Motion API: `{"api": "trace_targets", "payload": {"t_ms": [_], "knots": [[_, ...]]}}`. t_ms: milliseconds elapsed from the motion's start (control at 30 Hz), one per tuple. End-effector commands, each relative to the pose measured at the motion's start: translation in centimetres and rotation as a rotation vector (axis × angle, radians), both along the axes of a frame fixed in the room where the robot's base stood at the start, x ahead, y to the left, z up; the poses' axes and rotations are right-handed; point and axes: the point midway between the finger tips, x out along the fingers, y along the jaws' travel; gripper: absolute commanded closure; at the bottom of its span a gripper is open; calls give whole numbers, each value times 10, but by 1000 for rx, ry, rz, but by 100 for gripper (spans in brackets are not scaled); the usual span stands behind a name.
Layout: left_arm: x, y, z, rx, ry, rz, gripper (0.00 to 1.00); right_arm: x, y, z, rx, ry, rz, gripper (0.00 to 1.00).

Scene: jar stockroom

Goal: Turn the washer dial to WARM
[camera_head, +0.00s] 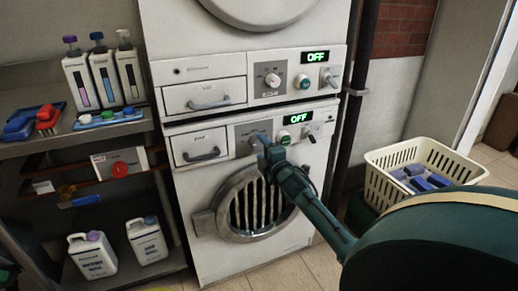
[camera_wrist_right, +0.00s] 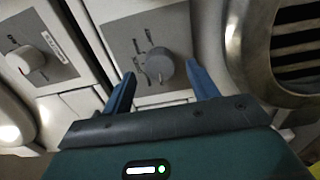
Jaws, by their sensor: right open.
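The lower machine (camera_head: 296,222), with a round barred door, has a grey control panel with a dial, partly hidden in the head view by my right gripper (camera_head: 262,140). In the right wrist view the grey dial (camera_wrist_right: 158,67) is plain, with small marks around it that are too small to read. My right gripper's blue fingers are open, one on each side of the dial; I cannot tell whether they touch it. The lower display (camera_head: 298,118) reads OFF. My left gripper is not in view.
The upper machine (camera_head: 205,70) has its own dial (camera_head: 272,80) and a display (camera_head: 315,57) reading OFF. A shelf with bottles and jugs stands left. A cream basket (camera_head: 432,149) holding blue items is at right. A dark pipe (camera_head: 353,115) runs beside the machines.

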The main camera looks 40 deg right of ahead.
Motion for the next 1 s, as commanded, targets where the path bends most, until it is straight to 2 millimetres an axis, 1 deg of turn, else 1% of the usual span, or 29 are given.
{"api": "trace_targets", "payload": {"t_ms": [33,200,333,567,667,1000], "knots": [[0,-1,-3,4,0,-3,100,8,-3,0,-1,-2,-1,41],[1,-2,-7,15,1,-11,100,24,-7,0,-1,-2,1,41],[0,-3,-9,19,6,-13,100,28,-9,0,0,0,1,41],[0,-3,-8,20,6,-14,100,28,-9,1,0,-1,1,41],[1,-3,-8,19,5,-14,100,28,-9,0,0,-1,1,48],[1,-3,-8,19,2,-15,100,28,-9,0,0,-1,1,75]]}}
